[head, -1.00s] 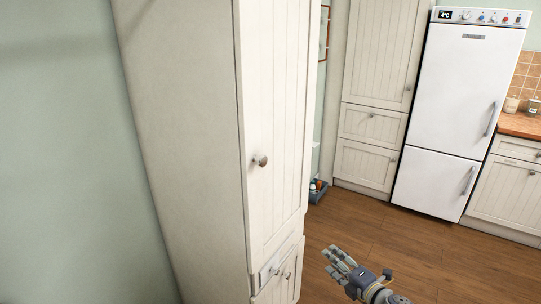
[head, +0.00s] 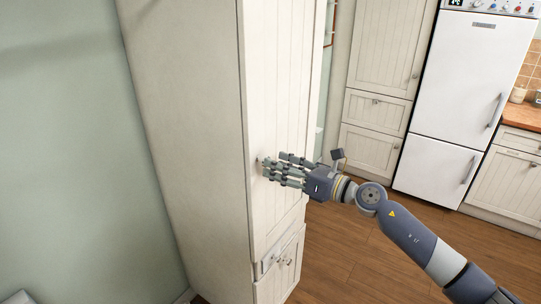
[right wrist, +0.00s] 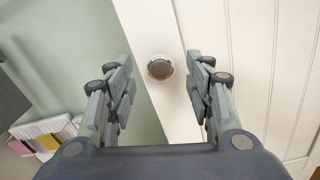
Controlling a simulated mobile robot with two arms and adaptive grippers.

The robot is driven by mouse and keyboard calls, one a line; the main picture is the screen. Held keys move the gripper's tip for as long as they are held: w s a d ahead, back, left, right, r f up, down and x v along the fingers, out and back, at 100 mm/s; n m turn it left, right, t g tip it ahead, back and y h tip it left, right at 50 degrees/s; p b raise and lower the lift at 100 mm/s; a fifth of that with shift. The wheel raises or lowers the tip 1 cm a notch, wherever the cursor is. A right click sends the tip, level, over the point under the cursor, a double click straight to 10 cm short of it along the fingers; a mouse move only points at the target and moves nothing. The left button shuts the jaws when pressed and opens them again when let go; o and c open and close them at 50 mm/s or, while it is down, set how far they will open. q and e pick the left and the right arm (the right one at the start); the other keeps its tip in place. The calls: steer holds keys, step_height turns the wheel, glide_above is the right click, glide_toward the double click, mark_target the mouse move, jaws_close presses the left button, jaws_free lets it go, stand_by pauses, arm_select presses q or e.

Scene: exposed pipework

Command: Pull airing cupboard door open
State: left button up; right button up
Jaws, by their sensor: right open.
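The tall cream cupboard door (head: 282,110) has vertical grooves and stands shut in the middle of the head view. Its round metal knob (head: 259,162) is near the door's left edge, partly covered by my right gripper's fingers. My right gripper (head: 268,170) is open, with its fingers reaching to the knob from the right. In the right wrist view the knob (right wrist: 160,67) sits between and just beyond the two open fingertips (right wrist: 160,80), with a gap on both sides. My left gripper is not in view.
Below the door is a smaller drawer and door with knobs (head: 284,262). A white fridge-freezer (head: 463,90) and cream cabinets (head: 382,110) stand at the back right. Wooden floor (head: 345,250) is open in front of them. A pale green wall (head: 70,150) lies left.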

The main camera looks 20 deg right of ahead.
steer(key=x, duration=0.3)
steer(key=shift+w+f+p, duration=0.1)
steer(key=shift+p, duration=0.2)
jaws_close()
